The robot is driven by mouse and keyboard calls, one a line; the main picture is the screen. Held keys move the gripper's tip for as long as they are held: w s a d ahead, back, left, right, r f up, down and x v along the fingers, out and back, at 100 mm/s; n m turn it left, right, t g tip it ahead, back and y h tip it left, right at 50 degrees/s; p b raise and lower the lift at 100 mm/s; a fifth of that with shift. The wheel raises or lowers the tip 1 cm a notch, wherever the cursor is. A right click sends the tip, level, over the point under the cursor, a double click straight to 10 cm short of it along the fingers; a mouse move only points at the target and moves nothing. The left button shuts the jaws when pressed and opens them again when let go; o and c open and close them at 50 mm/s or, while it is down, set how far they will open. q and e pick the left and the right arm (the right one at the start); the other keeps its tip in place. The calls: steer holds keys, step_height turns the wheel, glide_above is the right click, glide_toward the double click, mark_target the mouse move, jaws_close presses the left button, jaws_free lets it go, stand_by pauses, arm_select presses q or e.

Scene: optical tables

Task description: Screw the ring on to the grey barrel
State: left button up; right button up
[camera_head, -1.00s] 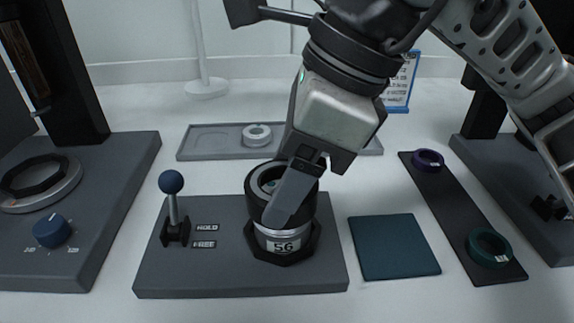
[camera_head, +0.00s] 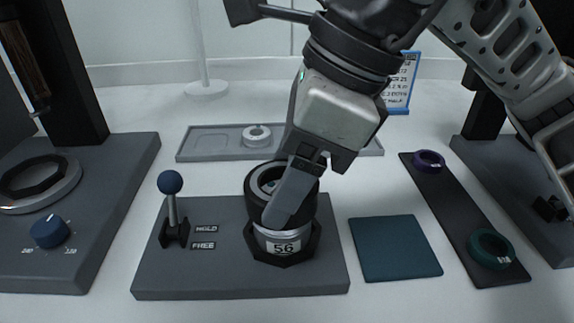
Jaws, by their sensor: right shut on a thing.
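The grey barrel (camera_head: 283,246), labelled 56, stands upright in a dark hexagonal seat on a grey base plate (camera_head: 190,276). A black ring (camera_head: 256,198) sits around the barrel's top and looks level. My right gripper (camera_head: 284,197) reaches down from the upper right and is shut on the black ring, one finger showing across its front. The other finger is mostly hidden. My left gripper is not in view.
A lever with a blue knob (camera_head: 170,182) stands beside HOLD and FREE labels. A grey tray (camera_head: 210,145) holds a pale ring (camera_head: 256,135). A dark strip (camera_head: 455,205) carries a purple ring (camera_head: 429,161) and a green ring (camera_head: 490,248). A teal mat (camera_head: 395,248) lies bare.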

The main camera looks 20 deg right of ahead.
steer(key=shift+f+b, duration=0.5)
steer(key=shift+b, duration=0.4)
stand_by(1.1)
